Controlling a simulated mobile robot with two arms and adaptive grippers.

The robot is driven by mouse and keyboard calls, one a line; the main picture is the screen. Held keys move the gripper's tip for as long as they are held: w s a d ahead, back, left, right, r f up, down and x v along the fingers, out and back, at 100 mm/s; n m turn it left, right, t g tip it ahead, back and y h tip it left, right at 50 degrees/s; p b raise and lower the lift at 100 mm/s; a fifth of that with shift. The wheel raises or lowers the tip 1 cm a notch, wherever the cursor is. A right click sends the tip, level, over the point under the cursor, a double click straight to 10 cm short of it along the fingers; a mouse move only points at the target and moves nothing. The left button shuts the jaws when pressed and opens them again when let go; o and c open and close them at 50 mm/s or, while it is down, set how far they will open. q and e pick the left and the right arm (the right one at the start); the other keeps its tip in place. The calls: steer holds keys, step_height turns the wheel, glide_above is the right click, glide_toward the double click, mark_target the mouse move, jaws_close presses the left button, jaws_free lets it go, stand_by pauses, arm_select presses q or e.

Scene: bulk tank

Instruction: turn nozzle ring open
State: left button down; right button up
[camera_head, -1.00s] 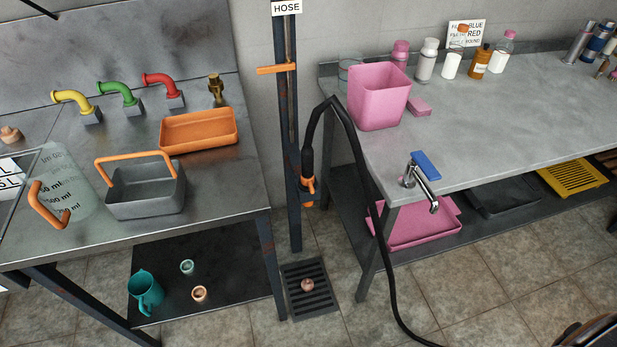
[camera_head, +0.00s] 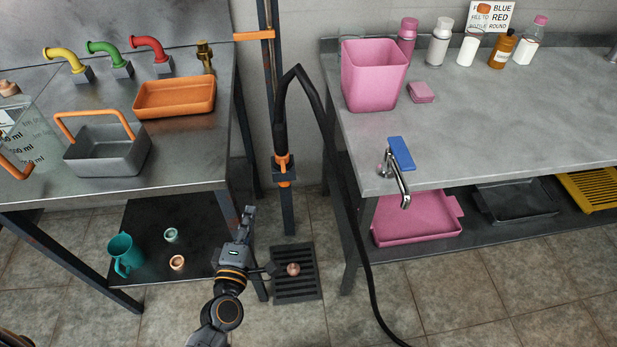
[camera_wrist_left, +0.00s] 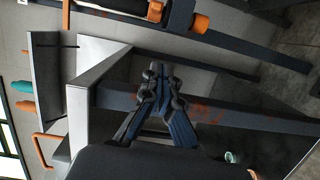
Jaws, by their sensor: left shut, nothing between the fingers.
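The black hose nozzle (camera_head: 280,137) hangs upright in a holder on the dark post. Its orange ring (camera_head: 284,161) has a small orange side tab, and another orange piece shows below the holder. The orange parts also show at the top of the left wrist view, including an orange end (camera_wrist_left: 201,23). My left gripper (camera_head: 248,212) is shut and empty, below and left of the ring, apart from it. In the left wrist view its closed fingers (camera_wrist_left: 156,72) lie in front of the sink table's leg. My right gripper is not in view.
The left metal table (camera_head: 200,150) and its leg are close to my left gripper. The black hose (camera_head: 345,190) loops down to the floor beside the right counter (camera_head: 450,130). A floor grate (camera_head: 296,290) with a copper-coloured piece lies below the post.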

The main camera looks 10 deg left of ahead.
arm_select(q)
steer(key=r, duration=0.1)
glide_toward(277, 160)
steer(key=w+a, duration=0.4)
steer(key=shift+w+d+f+n+p, duration=0.15)
steer(key=shift+d+p, duration=0.15)
steer(key=shift+d, duration=0.65)
steer(key=shift+w+d+f+n+p, duration=0.1)
steer(key=shift+w+d+n+p, duration=0.15)
steer(key=shift+d, duration=0.75)
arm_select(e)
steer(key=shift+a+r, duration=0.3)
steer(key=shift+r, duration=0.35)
arm_select(q)
steer(key=shift+s, duration=0.1)
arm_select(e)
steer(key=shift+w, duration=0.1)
